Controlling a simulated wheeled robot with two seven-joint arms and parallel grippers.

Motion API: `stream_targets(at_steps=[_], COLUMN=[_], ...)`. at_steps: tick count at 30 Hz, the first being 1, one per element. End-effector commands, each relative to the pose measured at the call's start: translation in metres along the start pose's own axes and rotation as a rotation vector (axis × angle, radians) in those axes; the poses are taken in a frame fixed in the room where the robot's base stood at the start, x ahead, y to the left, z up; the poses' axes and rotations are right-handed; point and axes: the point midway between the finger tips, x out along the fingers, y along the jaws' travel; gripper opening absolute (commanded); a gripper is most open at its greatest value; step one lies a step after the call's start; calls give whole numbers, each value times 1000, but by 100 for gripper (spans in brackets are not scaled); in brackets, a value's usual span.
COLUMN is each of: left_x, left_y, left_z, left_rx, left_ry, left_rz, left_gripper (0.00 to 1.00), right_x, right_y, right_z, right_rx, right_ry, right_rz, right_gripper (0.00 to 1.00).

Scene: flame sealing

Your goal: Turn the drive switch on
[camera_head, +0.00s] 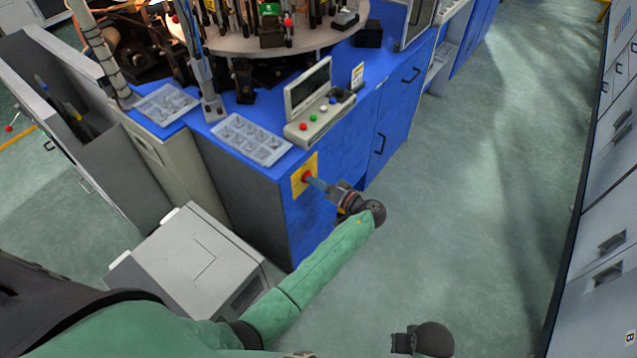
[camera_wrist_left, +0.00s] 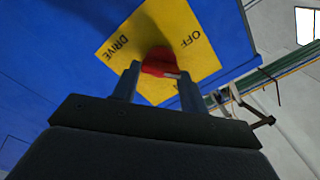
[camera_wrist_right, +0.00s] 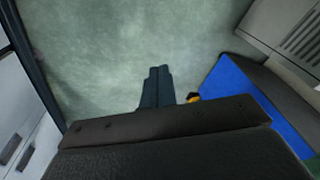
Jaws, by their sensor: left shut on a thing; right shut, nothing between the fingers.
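The drive switch is a red knob (camera_head: 307,175) on a yellow plate (camera_head: 299,186) on the side of the blue cabinet. In the left wrist view the red knob (camera_wrist_left: 158,62) sits between my fingers, and the yellow plate (camera_wrist_left: 185,22) bears the words DRIVE and OFF. My left gripper (camera_head: 316,182) is at the knob and shut on it; the fingers (camera_wrist_left: 158,88) hide part of the knob. My right gripper (camera_wrist_right: 156,86) is shut and empty above the floor, well away from the switch. In the head view only part of the right arm shows at the bottom.
The blue cabinet (camera_head: 345,150) carries a control box with a screen (camera_head: 308,88) and coloured buttons, and a tray (camera_head: 250,140). A grey box (camera_head: 195,255) stands at the cabinet's left. Green floor (camera_head: 470,190) is clear at the right, up to grey cabinets (camera_head: 610,200).

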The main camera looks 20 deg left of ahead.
Motion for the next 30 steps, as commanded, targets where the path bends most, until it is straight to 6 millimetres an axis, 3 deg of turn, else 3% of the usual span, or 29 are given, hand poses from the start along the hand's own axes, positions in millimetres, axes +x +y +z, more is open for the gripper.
stream_targets(at_steps=[5,18,30], left_x=[0,0,0], left_y=[0,1,2], left_z=[-2,-2,-1], left_rx=[166,524,670], left_ry=[1,2,2], left_rz=[1,1,0], left_gripper=[21,21,21], right_x=[6,64,89], right_y=[1,7,11], right_z=[0,10,19], right_rx=[-1,0,0], right_ry=[6,-5,-8], right_rz=[1,10,13], right_gripper=[0,0,0])
